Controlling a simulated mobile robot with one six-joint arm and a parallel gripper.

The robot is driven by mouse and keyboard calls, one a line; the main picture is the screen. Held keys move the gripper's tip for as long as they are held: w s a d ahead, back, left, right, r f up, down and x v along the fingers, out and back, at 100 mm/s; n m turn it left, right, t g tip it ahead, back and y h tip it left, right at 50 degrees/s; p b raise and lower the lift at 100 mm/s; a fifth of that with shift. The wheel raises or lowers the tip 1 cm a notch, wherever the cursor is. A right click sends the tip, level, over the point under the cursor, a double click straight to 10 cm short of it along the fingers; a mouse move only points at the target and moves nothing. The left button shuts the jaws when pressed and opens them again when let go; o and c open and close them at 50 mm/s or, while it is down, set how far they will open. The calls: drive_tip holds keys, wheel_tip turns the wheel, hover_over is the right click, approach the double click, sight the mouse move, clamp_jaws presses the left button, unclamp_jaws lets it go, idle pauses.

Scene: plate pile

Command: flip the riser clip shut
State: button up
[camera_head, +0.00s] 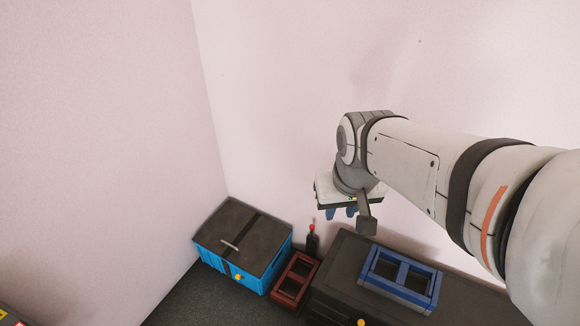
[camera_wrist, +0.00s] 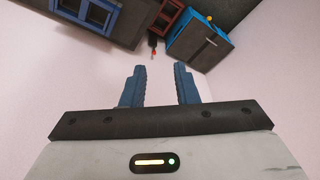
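A small black upright piece with a red tip (camera_head: 312,241) stands between the blue box and the dark box; it may be the riser clip, but I cannot tell for sure. It also shows in the wrist view (camera_wrist: 153,43), beyond my fingertips. Beside it is a dark red frame with openings (camera_head: 293,279), low between the boxes. A blue two-opening frame (camera_head: 401,279) lies on the dark box. My gripper (camera_head: 341,213) hangs above and behind the dark box, apart from everything. In the wrist view its two blue fingers (camera_wrist: 160,72) are spread with nothing between them.
A blue box (camera_head: 276,268) with a dark lid, a strap and a light handle (camera_head: 230,245) stands at the left near the wall corner. The dark box (camera_head: 335,267) fills the lower right. Yellow knobs (camera_head: 238,277) show on the fronts. Pale walls rise behind.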

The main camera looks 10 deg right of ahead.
drive_tip(key=shift+t, duration=0.3)
drive_tip(key=w+f+b, duration=0.3)
drive_tip(key=w+f, duration=0.1)
drive_tip(key=w+d+f+b, duration=0.1)
drive_tip(key=w+f+b, duration=0.2)
drive_tip(key=w+f, duration=0.1)
drive_tip(key=w+f+b, duration=0.3)
drive_tip(key=w+f, duration=0.1)
drive_tip(key=w, duration=0.2)
drive_tip(key=shift+d, duration=0.15)
clamp_jaws()
drive_tip(key=w+d+f+b, duration=0.1)
drive_tip(key=w+f+b, duration=0.5)
drive_tip(key=f, duration=0.8)
drive_tip(key=w+d+f+t+b, duration=0.1)
drive_tip(key=w+d+f+b, duration=0.1)
drive_tip(key=w+f+b, duration=0.5)
drive_tip(key=w+d+f+b, duration=0.1)
drive_tip(key=w+f+b, duration=0.6)
drive_tip(key=w+f, duration=0.7)
wheel_tip(320, 180, down, 9)
drive_tip(key=shift+w+d+r+t+h, duration=0.2)
drive_tip(key=shift+w+t+h, duration=0.05)
drive_tip(key=shift+t+h, duration=0.05)
